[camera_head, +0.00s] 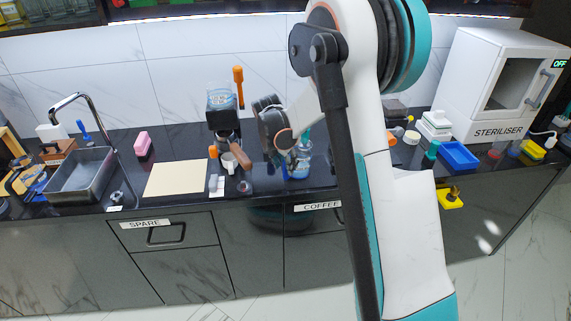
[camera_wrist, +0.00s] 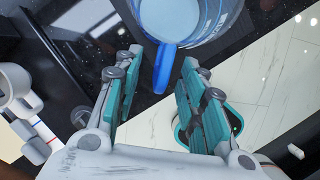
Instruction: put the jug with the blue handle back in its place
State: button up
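The clear jug with the blue handle (camera_wrist: 190,22) stands on the dark counter at the top of the wrist view, its handle (camera_wrist: 164,70) pointing towards me. It also shows beside my gripper in the head view (camera_head: 300,168), partly hidden by my arm. My gripper (camera_wrist: 160,62) is open, with one teal finger on each side of the handle's end. I see gaps between the fingers and the handle, so it is not gripped. In the head view my gripper (camera_head: 290,150) is just above and beside the jug. The jug's place is not clearly marked.
A coffee grinder (camera_head: 222,100), a white cup (camera_head: 229,161) and a cream mat (camera_head: 175,178) are left of the jug. A sink (camera_head: 80,178) is farther left. A steriliser (camera_head: 500,75) and blue tray (camera_head: 459,156) are right. The counter's front edge is close to the jug.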

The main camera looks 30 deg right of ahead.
jog(key=s+a+r+m+t+p, duration=0.1)
jog(key=s+a+r+m, duration=0.25)
jog(key=r, duration=0.55)
jog(key=s+a+r+m+t+p, duration=0.1)
jog(key=s+a+r+m, duration=0.15)
jog(key=s+r, duration=0.45)
jog(key=s+a+r+m+t+y, duration=0.1)
jog(key=s+a+m, duration=0.3)
jog(key=s+m, duration=0.4)
jog(key=s+a+r+m+t+y, duration=0.2)
jog(key=s+a+r+m, duration=0.1)
jog(key=s+m, duration=0.6)
jog(key=s+a, duration=0.1)
jog(key=s, duration=0.3)
jog(key=shift+s+a+t, duration=0.15)
jog(key=shift+a+t, duration=0.15)
notch_tip(320, 180, down, 5)
jog(key=b, duration=0.4)
jog(key=shift+r, duration=0.2)
